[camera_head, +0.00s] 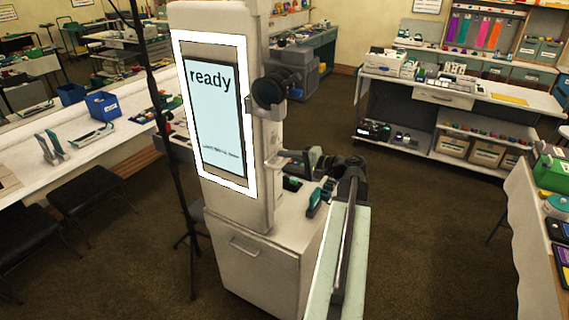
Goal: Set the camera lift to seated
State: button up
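A tall pale booth column (262,185) stands in the middle, on a white cabinet. Its front screen (215,115) has a bright white frame and reads "ready"; the smaller line below is too small to read. A round black camera (268,90) sits on the column's right side, on a pale bracket, at about the height of the screen's upper half. No seated marking is legible. My arm rises from the bottom and bends left at a dark joint. My gripper (283,163) is near the column's right side, below the camera. Its fingers are too small and overlapped to read.
Small teal and dark items (314,202) lie on the cabinet top beside the column. A thin black pole (168,140) stands left of the screen. A long white counter (115,125) runs behind at left. Open brown floor (425,220) lies right of my arm.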

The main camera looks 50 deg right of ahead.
jog(key=shift+w+a, duration=0.1)
jog(key=shift+w, duration=0.15)
grip_shut()
dwell(1.3)
